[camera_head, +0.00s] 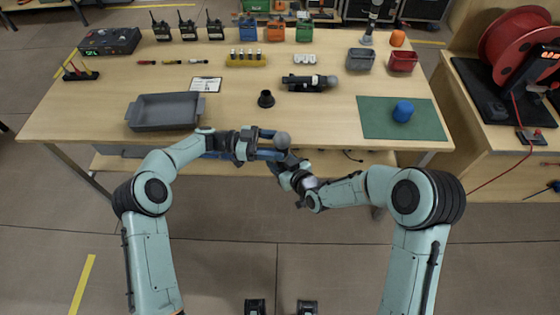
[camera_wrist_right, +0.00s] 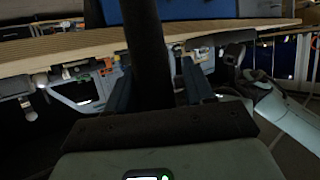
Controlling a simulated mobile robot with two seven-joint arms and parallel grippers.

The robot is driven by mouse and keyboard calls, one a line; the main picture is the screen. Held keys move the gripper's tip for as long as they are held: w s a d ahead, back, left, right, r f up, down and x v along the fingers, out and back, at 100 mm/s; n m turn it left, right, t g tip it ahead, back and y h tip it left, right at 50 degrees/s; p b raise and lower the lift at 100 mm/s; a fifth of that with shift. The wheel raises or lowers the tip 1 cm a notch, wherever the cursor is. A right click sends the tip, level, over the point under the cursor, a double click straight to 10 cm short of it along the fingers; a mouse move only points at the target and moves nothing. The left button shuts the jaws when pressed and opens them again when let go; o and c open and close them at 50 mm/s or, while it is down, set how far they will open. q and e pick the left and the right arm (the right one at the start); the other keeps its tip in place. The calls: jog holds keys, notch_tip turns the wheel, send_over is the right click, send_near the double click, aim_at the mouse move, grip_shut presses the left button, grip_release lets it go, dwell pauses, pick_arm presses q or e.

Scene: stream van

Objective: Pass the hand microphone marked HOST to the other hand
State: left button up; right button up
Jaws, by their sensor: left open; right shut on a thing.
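A hand microphone (camera_head: 282,139) with a grey ball head is held in front of the table's near edge in the head view. Its dark shaft (camera_wrist_right: 148,50) stands between my right gripper's fingers in the right wrist view. My right gripper (camera_head: 280,165) is shut on the shaft below the head. My left gripper (camera_head: 276,146) comes from the left with its fingers open, close to the microphone just under the ball head. I cannot tell whether its fingers touch the shaft. No HOST marking is legible.
The table (camera_head: 225,113) holds a grey tray (camera_head: 165,111), a black cup-like piece (camera_head: 265,99), a dark device with a grey ball end (camera_head: 310,83), and a green mat (camera_head: 375,125) with a blue object (camera_head: 403,111). Radios and bins stand farther back. The table's near edge lies just beyond my grippers.

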pick_arm(q)
jog(key=w+a, duration=0.1)
jog(key=a, duration=1)
jog(key=s+d+f+n+y, duration=0.2)
jog(key=s+f+n, duration=0.2)
jog(key=f, duration=0.4)
jog(key=s+d+f+n+y, duration=0.1)
jog(key=s+f+n+y, duration=0.2)
jog(key=f+n, duration=0.35)
jog(key=s+d+f+n+y, duration=0.2)
jog(key=s+f+n, duration=0.15)
jog(key=f, duration=0.65)
jog(key=s+a+f+n+y, duration=0.1)
jog(key=s+f+n+y, duration=0.2)
jog(key=s, duration=0.5)
jog(key=s+a+f+n+y, duration=0.1)
jog(key=s+f+y, duration=0.1)
jog(key=s+f, duration=0.5)
jog(key=s+a+r+n+y, duration=0.1)
jog(key=s+n, duration=0.4)
jog(key=s, duration=0.7)
jog(key=shift+a+r+t+y, duration=0.3)
jog(key=shift+r+y, duration=0.25)
jog(key=shift+y, duration=0.15)
